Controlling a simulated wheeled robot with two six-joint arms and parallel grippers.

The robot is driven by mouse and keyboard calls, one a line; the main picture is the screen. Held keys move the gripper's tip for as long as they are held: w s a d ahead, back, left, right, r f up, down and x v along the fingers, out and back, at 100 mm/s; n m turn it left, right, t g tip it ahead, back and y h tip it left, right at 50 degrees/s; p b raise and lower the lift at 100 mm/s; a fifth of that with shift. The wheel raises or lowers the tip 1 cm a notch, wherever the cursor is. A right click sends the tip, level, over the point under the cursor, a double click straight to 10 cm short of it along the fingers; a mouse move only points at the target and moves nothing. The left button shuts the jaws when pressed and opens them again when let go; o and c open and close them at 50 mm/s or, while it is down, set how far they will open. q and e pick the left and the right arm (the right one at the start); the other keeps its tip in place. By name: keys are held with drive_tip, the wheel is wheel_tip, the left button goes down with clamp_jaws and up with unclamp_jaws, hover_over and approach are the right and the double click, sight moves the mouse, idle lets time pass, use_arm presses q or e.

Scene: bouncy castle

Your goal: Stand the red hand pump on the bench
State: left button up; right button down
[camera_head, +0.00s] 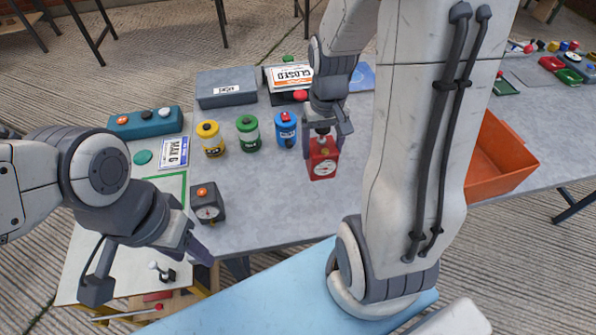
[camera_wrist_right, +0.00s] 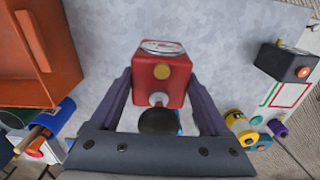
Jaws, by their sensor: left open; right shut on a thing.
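The red hand pump (camera_head: 323,164) is a red block with a round white gauge, held in my right gripper (camera_head: 326,138) over the grey bench (camera_head: 260,180). In the right wrist view the red pump (camera_wrist_right: 158,88) sits between the two fingers of my right gripper (camera_wrist_right: 158,95), with a brass-coloured cap and a dark round knob showing. Whether its base touches the bench is unclear. My left gripper (camera_head: 148,268) is open and empty at the lower left, over the white board.
A dark gauge box (camera_head: 207,205) stands near the bench's front left. Yellow (camera_head: 210,140), green (camera_head: 248,133) and blue (camera_head: 286,130) canisters stand behind. An orange bin (camera_head: 500,155) is at right. A teal box (camera_head: 145,122) is at left. Bare bench lies around the pump.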

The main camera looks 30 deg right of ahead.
drive_tip(key=shift+w+a+f+p, duration=0.15)
drive_tip(key=shift+w+a+f, duration=0.6)
drive_tip(key=shift+a+f, duration=1)
drive_tip(key=shift+w+a+f+p, duration=0.2)
drive_tip(key=shift+w+a+f, duration=0.5)
drive_tip(key=shift+a+f, duration=1.05)
drive_tip(key=shift+w+a+f+p, duration=0.15)
drive_tip(key=shift+w+a+f, duration=0.6)
drive_tip(key=shift+a+f, duration=0.95)
drive_tip(key=shift+d+f, duration=0.1)
drive_tip(key=shift+f, duration=0.1)
drive_tip(key=shift+f, duration=0.15)
unclamp_jaws()
wheel_tip(320, 180, up, 12)
drive_tip(key=s+a+r+n, duration=0.3)
drive_tip(key=s+a+n, duration=0.2)
drive_tip(key=s, duration=0.4)
drive_tip(key=s+a+r+n+y, duration=0.1)
drive_tip(key=s+a+r+n, duration=0.3)
drive_tip(key=s+a, duration=0.3)
drive_tip(key=shift+s+n, duration=0.8)
drive_tip(key=shift+s, duration=0.4)
